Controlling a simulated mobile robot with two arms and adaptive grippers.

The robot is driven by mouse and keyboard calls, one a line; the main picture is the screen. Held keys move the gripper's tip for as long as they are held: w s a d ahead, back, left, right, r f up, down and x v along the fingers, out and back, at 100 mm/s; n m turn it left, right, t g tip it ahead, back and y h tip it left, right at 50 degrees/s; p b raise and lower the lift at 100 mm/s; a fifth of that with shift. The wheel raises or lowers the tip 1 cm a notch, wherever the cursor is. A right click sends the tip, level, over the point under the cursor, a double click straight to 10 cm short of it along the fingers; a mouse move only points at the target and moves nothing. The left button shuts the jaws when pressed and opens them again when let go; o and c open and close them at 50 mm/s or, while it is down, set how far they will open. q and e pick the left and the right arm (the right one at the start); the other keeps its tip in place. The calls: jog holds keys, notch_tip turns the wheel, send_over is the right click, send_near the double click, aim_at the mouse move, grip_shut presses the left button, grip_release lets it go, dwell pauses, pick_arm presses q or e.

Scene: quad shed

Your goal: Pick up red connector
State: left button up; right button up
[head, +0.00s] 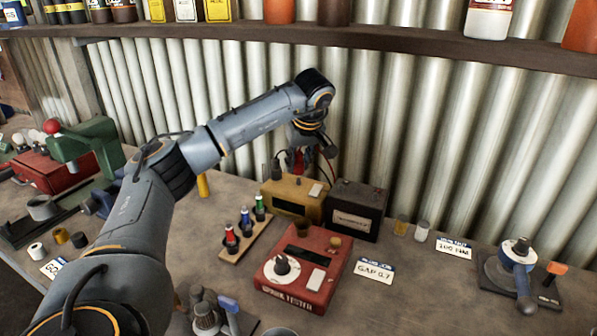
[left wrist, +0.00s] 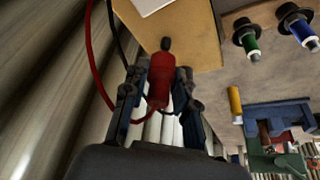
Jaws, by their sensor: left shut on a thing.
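The red connector (left wrist: 161,78) is between the fingers of my left gripper (left wrist: 159,90), which is shut on it. A red wire and a black wire show beside it in the left wrist view. In the head view my left gripper (head: 305,157) is above and behind the yellow box (head: 288,207), with a little of the red connector (head: 299,160) showing. Most of the connector is hidden there by the gripper. My right gripper is not in view.
A black battery (head: 357,207) stands right of the yellow box. A red tester (head: 303,268) and a wooden rack (head: 248,236) with red, blue and green plugs stand in front. A shelf (head: 380,46) of bottles runs above; the corrugated wall is close behind.

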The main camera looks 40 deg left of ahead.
pick_arm(q)
jog(key=s+d, duration=0.4)
jog(key=d, duration=0.4)
jog(key=s+d+b, duration=0.1)
jog(key=s+d, duration=0.3)
jog(key=d, duration=0.4)
jog(key=shift+s, duration=0.15)
